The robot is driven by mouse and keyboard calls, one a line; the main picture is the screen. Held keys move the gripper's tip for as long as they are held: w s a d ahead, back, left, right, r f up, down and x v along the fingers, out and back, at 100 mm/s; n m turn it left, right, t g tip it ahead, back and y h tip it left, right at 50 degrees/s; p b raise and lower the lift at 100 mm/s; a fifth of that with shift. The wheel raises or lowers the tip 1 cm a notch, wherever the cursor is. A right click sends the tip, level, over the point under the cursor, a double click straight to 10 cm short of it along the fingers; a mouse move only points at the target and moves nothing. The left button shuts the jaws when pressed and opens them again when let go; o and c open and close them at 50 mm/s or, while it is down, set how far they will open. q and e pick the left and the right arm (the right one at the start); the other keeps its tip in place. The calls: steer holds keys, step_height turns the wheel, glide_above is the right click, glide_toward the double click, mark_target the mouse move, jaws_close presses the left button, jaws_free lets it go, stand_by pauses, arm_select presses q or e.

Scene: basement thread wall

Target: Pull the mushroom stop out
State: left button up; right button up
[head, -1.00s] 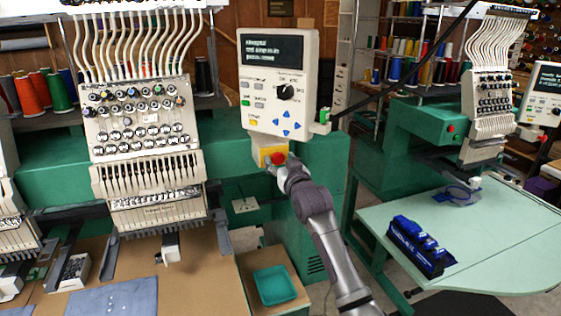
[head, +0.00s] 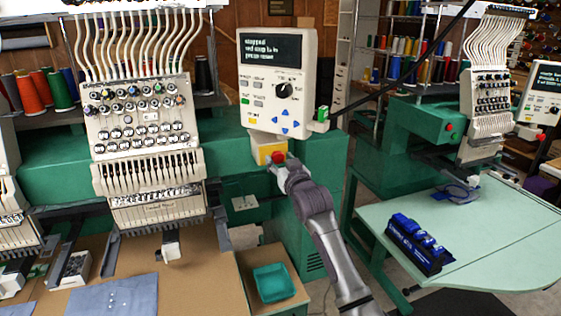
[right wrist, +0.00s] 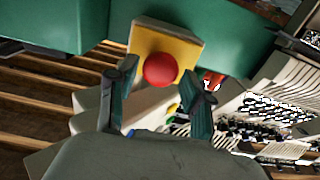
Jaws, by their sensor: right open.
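The red mushroom stop (head: 279,158) sits on a yellow plate on the front of a small box (head: 263,146) below the control panel. In the right wrist view the red stop (right wrist: 160,69) shows as a round knob on its yellow plate (right wrist: 178,46). My right gripper (head: 283,164) is at the stop in the head view. In the right wrist view my right gripper (right wrist: 158,92) is open, with one finger on each side below the red knob. No contact with the knob can be made out. My left gripper is not in view.
The control panel (head: 279,82) with a dark screen hangs above the stop. The embroidery head (head: 145,140) stands to the left. A teal tray (head: 273,282) lies on the wooden surface below. A pale green table (head: 480,235) with a blue rack (head: 418,243) is at right.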

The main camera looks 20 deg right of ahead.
steer(key=shift+o, duration=0.3)
steer(key=shift+s+r, duration=0.1)
steer(key=s, duration=1.2)
steer(key=shift+d, duration=0.2)
steer(key=s+f+g+b, duration=0.2)
steer(key=s+f+g, duration=0.1)
steer(key=f, duration=1.7)
steer(key=s+f+g+b, duration=0.2)
steer(key=s+f+g, duration=0.15)
steer(key=f, duration=1.75)
steer(key=s+f+n+g+b, duration=0.1)
steer(key=s+f+g, duration=0.1)
steer(key=s+f, duration=0.65)
steer(key=s+f+g+b, duration=0.15)
steer(key=s+f, duration=0.45)
steer(key=f, duration=0.6)
steer(key=s+f+g, duration=0.2)
steer(key=s+f, duration=0.4)
steer(key=s, duration=0.6)
steer(key=s+f+g+b, duration=0.1)
steer(key=s+f, duration=0.5)
steer(key=s, duration=0.6)
steer(key=s+f+n+g, duration=0.1)
steer(key=s+f+g, duration=0.3)
steer(key=s, duration=0.8)
steer(key=shift+s+d+f+h+b, duration=0.2)
steer(key=shift+f+h+b, duration=0.15)
steer(key=shift+f, duration=0.6)
